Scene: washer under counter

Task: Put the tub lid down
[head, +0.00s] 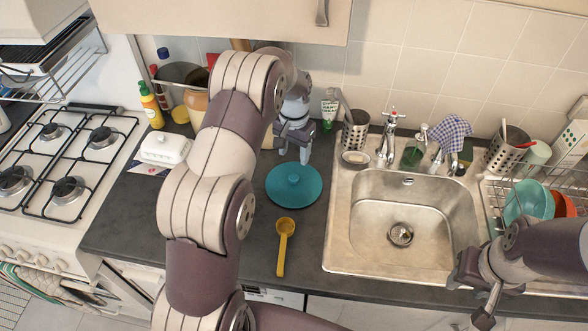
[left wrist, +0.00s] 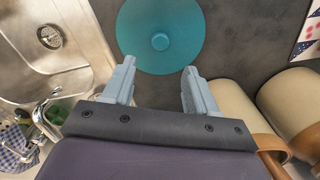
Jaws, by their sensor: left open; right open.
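The tub lid (head: 293,186) is a round teal disc with a small knob, lying flat on the dark counter left of the sink. It also shows in the left wrist view (left wrist: 160,41), just beyond my fingertips. My left gripper (head: 295,155) is open and empty, above the counter at the lid's back edge. In the left wrist view its two fingers (left wrist: 158,75) are spread apart with nothing between them. My right gripper (head: 478,301) is open at the front edge of the counter, below the sink's right side. No tub is clearly seen.
A yellow spoon (head: 284,245) lies in front of the lid. The steel sink (head: 345,240) is to the right, a white butter dish (head: 166,149) to the left. Jars (left wrist: 286,100) stand near my left gripper. A dish rack with bowls (head: 530,200) is at the far right.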

